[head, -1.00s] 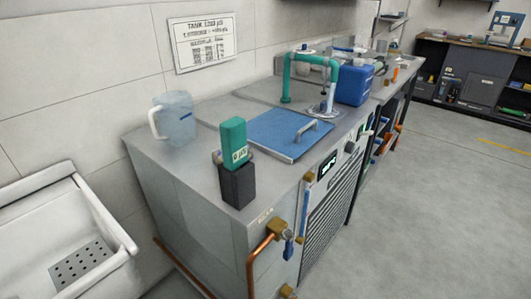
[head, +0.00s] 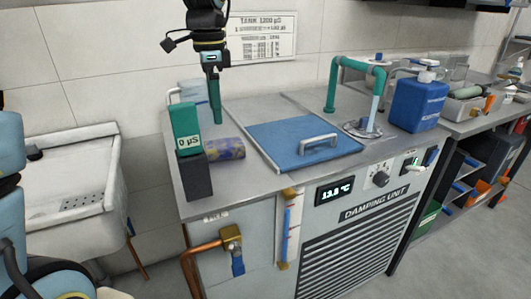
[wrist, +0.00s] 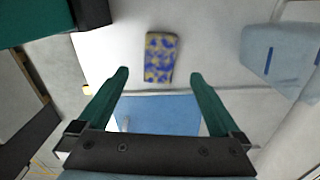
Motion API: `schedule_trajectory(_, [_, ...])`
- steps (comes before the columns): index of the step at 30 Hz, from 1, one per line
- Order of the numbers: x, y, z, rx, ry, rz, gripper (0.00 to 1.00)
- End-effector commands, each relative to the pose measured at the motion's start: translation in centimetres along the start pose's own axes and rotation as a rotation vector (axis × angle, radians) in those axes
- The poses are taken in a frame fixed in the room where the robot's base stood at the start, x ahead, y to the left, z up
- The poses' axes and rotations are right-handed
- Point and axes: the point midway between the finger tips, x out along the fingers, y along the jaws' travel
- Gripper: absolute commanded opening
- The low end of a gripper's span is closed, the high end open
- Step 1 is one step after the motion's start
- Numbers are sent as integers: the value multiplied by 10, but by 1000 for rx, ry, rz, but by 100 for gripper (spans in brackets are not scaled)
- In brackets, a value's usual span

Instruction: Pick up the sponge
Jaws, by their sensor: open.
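The sponge (head: 226,149), mottled blue and yellow, lies on the grey metal top of the damping unit (head: 268,184). It is right of the green-and-black meter, which may hide its left end in the head view. In the wrist view the whole sponge (wrist: 161,57) shows just beyond and between my fingertips. My gripper (head: 215,100) hangs fingers-down above the unit's top, near the sponge's back side. In the wrist view my gripper (wrist: 160,74) has its two teal fingers wide apart with nothing held.
The green-and-black meter (head: 187,130) stands close left of the sponge. A translucent jug (head: 189,93) is behind it, partly hidden by my gripper. A blue lid with a handle (head: 290,145) lies to the right. A teal pipe (head: 333,85) and blue canister (head: 417,105) stand farther right.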

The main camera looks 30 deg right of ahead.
Motion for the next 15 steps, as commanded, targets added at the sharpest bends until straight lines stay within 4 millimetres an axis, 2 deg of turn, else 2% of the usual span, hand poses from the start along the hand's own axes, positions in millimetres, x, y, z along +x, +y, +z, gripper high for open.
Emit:
schedule_trajectory(9, [45,0,0,5,-1,4,100])
schedule_trajectory(15, [58,0,1,4,-1,3,100])
